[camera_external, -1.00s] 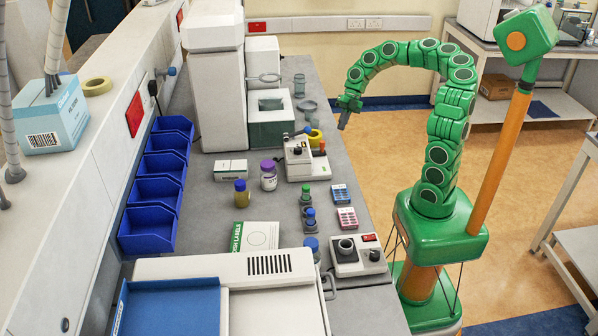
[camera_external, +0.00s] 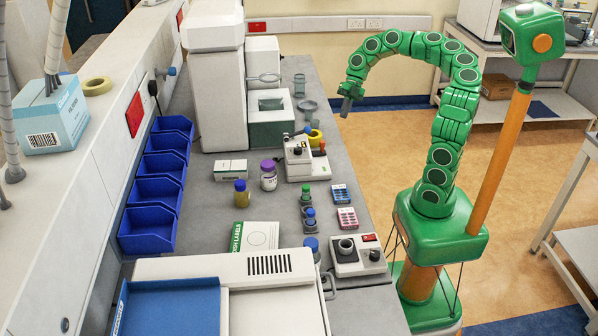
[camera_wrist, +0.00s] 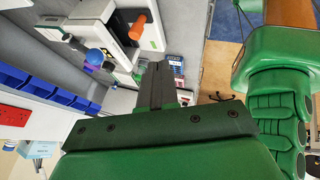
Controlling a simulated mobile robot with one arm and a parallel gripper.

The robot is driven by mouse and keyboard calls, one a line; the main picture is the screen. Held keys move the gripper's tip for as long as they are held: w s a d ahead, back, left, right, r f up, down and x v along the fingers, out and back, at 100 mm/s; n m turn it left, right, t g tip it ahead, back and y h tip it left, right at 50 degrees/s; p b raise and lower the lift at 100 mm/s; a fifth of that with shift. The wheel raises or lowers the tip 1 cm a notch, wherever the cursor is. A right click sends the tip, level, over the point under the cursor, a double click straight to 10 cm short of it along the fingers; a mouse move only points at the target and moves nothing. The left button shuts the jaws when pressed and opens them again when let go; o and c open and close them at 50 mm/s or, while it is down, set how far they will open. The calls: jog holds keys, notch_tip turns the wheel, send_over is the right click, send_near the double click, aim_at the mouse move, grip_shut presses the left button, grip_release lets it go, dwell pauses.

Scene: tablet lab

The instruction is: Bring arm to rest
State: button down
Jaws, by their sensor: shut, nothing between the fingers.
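My gripper (camera_external: 346,106) hangs at the end of my curled green arm, in the air over the right edge of the grey bench (camera_external: 300,215) in the external view. It points down and holds nothing. In the wrist view the dark fingers of my gripper (camera_wrist: 155,65) are together, with the bench and its equipment beyond them. My arm arches up from my green base at the right and bends over toward the bench.
Several blue bins (camera_external: 148,230) line the bench's left side. A small white instrument (camera_external: 306,160), a purple-capped jar (camera_external: 268,176) and a device with knobs (camera_external: 358,255) stand on the bench. A shelf unit (camera_external: 530,88) stands back right. Open floor (camera_external: 395,140) lies right of the bench.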

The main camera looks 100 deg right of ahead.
jog(key=w+a+r+m+g+h, duration=0.1)
jog(key=a+r+m+g, duration=0.15)
jog(key=a, duration=0.95)
jog(key=w+a+r+m+g+h, duration=0.1)
jog(key=a+r+m+g, duration=0.2)
jog(key=a, duration=0.8)
jog(key=s+a+f+m+h, duration=0.1)
jog(key=s+a+f+m, duration=0.1)
jog(key=s+a+m, duration=0.3)
jog(key=s+a+f+m+h, duration=0.2)
jog(key=s+a+m, duration=0.3)
jog(key=s+m, duration=0.3)
jog(key=shift+f+g+h, duration=0.3)
jog(key=shift+f+g, duration=0.05)
jog(key=shift+f, duration=0.45)
